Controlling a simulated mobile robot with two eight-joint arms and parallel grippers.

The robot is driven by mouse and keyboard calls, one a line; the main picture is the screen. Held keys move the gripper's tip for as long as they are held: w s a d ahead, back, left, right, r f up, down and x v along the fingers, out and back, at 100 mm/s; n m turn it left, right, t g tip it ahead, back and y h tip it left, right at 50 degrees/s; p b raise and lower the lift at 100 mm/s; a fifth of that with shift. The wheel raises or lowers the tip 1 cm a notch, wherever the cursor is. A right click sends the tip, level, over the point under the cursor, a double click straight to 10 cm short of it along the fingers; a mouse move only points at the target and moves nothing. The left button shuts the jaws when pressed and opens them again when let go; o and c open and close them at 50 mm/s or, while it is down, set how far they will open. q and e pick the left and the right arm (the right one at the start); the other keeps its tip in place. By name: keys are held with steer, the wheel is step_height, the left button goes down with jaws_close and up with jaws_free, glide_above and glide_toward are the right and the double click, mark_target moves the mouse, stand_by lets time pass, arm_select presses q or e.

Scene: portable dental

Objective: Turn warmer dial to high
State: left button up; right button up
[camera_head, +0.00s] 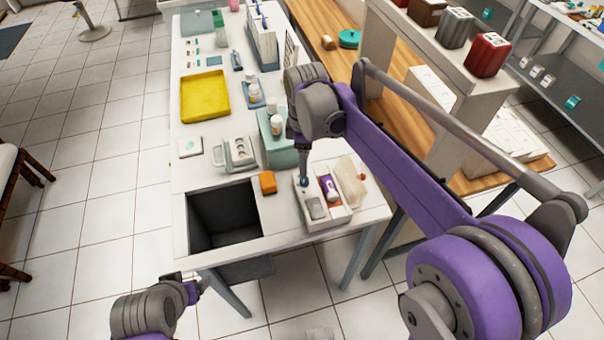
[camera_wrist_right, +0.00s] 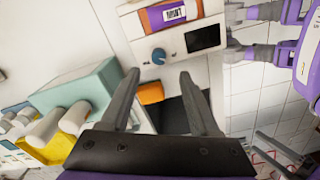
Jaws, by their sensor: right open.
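The warmer (camera_head: 310,224) is a white box at the near right end of the white counter, with a small blue dial (camera_wrist_right: 158,55) beside a dark panel (camera_wrist_right: 205,37). A purple-labelled item (camera_head: 329,187) sits in it and also shows in the right wrist view (camera_wrist_right: 168,14). My right gripper (camera_wrist_right: 160,74) is open and empty, its fingertips pointing at the dial with a gap still visible in the right wrist view. In the head view my right arm hides part of the gripper above the dial. My left gripper (camera_head: 203,283) is low in front of the counter; its fingers look apart and empty.
An orange block (camera_head: 268,183) lies left of the warmer. A dark square opening (camera_head: 222,216) is cut in the counter's near end. A teal box (camera_head: 279,152) with white bottles and a yellow tray (camera_head: 204,96) stand farther back. A wooden shelf unit stands to the right.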

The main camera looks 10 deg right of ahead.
mark_target(304, 179)
step_height(304, 179, down, 8)
steer(key=shift+w+r, duration=0.1)
steer(key=shift+r, duration=0.05)
jaws_close()
stand_by(0.4)
